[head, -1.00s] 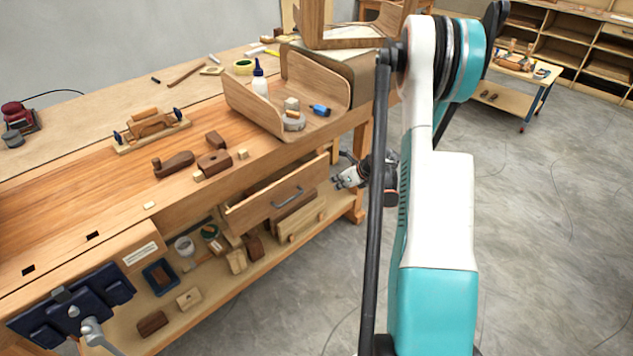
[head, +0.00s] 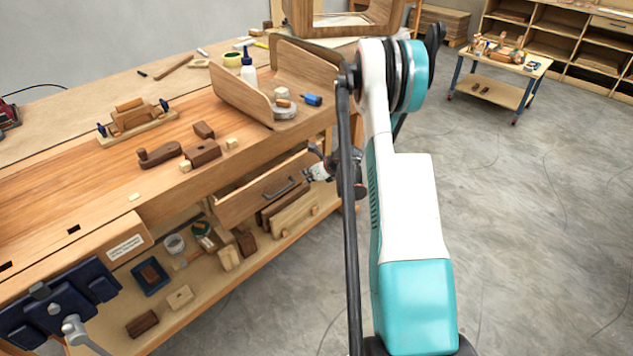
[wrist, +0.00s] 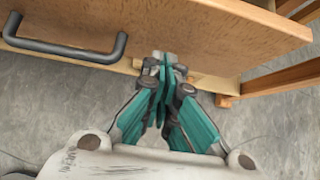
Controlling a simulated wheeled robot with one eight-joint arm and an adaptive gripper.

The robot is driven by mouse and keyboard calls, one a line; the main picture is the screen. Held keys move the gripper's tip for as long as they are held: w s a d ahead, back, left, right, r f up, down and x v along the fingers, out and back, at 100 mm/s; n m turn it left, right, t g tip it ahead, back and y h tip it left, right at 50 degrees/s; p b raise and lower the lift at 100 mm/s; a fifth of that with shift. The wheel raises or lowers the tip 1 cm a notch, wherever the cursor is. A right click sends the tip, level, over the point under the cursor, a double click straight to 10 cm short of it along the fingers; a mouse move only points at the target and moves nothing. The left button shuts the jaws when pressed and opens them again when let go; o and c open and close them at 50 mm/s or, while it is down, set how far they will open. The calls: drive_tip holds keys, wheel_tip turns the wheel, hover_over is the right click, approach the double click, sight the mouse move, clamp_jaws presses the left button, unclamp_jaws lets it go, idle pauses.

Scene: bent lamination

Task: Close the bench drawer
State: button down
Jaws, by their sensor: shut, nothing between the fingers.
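The bench drawer (head: 250,199) is pulled out from under the workbench, its wooden front facing the open floor. Its dark bar handle (head: 283,188) is on the front, and both show in the wrist view, the drawer front (wrist: 215,25) across the top and the handle (wrist: 70,50) at upper left. My gripper (head: 312,174) is at the right end of the drawer front, partly hidden by my arm. In the wrist view my gripper (wrist: 164,66) is shut and empty, right of the handle, with its tips at the front's lower edge. I cannot tell whether they touch it.
A lower shelf (head: 205,285) holds several blocks and tins. A blue vise (head: 60,305) sticks out at lower left. The concrete floor to the right is open.

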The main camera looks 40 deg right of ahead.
drive_tip(key=shift+w, duration=0.5)
drive_tip(key=w, duration=0.9)
drive_tip(key=shift+a, duration=0.4)
drive_tip(key=shift+r, duration=0.1)
drive_tip(key=shift+w, duration=0.1)
